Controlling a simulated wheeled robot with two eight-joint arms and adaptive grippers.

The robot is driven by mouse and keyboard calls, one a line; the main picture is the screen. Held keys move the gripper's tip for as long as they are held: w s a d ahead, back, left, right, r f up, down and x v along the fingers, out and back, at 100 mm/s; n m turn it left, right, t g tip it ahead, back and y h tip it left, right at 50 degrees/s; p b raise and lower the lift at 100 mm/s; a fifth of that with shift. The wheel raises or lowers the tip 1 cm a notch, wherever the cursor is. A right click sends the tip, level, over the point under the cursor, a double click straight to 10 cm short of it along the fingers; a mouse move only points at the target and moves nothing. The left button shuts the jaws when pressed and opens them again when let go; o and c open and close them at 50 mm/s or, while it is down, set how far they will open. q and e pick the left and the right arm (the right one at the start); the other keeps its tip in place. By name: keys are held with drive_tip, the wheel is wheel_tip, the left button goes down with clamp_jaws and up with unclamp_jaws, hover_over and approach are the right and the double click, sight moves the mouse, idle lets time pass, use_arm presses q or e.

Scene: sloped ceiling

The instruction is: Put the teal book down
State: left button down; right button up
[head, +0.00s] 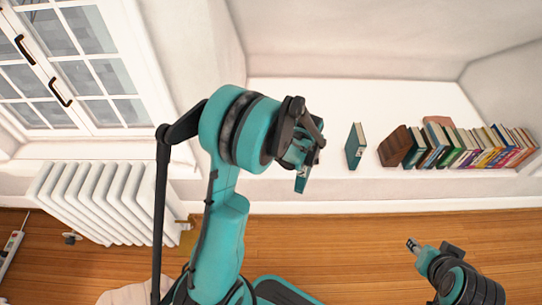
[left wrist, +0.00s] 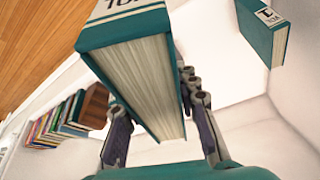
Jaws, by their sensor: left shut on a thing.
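My left gripper (head: 303,150) is shut on a teal book (head: 301,180), which is partly hidden by the gripper in the head view. In the left wrist view the book (left wrist: 135,55) fills the top centre, with its page edges facing the camera and the gripper's fingers (left wrist: 165,140) on either side of it. The book is over or near the front of the white ledge (head: 290,97); I cannot tell whether it touches it. A second teal book (head: 355,146) stands alone on the ledge, right of the gripper and apart from it. My right gripper (head: 412,245) is low at the right, away from the books.
A brown wooden block-like thing (head: 395,147) stands right of the lone teal book. A row of several coloured books (head: 470,145) continues to the right. A white radiator (head: 95,200) and a window (head: 70,65) are at the left.

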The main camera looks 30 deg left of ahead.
use_arm(q)
drive_tip(key=w+a+f+n+y+p, duration=0.1)
drive_tip(key=w+a+f+n, duration=0.1)
drive_tip(key=w+a+f, duration=0.5)
drive_tip(key=w+a+n+y, duration=0.15)
drive_tip(key=w+a, duration=0.35)
drive_tip(key=w, duration=0.6)
drive_tip(key=s+a+f+b, duration=0.3)
drive_tip(key=a+f+b, duration=0.3)
drive_tip(key=a+f, duration=0.5)
drive_tip(key=shift+s+f+n+g+h, duration=0.2)
drive_tip(key=shift+f+n+g+h, duration=0.15)
drive_tip(key=shift+n+h, duration=0.1)
